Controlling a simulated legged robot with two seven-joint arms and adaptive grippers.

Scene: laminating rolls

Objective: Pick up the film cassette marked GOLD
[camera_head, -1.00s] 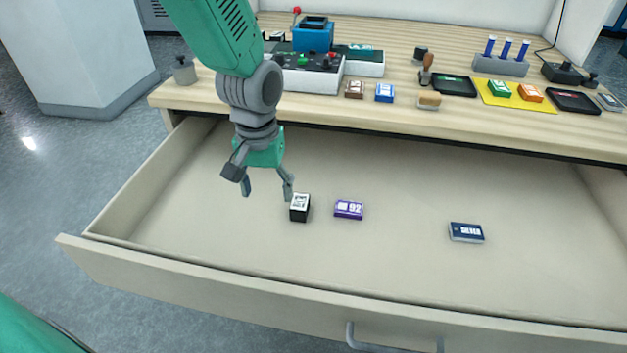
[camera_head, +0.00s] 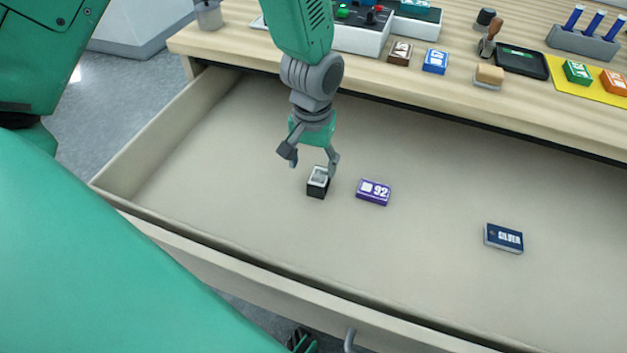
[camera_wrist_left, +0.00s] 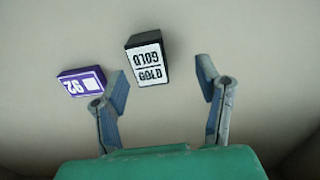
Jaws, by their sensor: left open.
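The film cassette marked GOLD (camera_head: 318,183) is a small black block with a white label, standing in the open drawer. In the left wrist view the GOLD cassette (camera_wrist_left: 147,62) lies a little beyond the fingertips, between them and nearer the left finger. Its label reads GOLD twice, once upside down. My left gripper (camera_head: 308,163) is open and empty, just above and behind the cassette in the head view. Its two spread fingers (camera_wrist_left: 162,85) show in the left wrist view.
A purple cassette marked 92 (camera_head: 374,192) lies close to the right of the GOLD one. A dark blue SILVER cassette (camera_head: 503,238) lies farther right. The drawer floor (camera_head: 430,270) is otherwise clear. The desktop (camera_head: 380,73) above holds several cassettes, a stamp and a pen holder.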

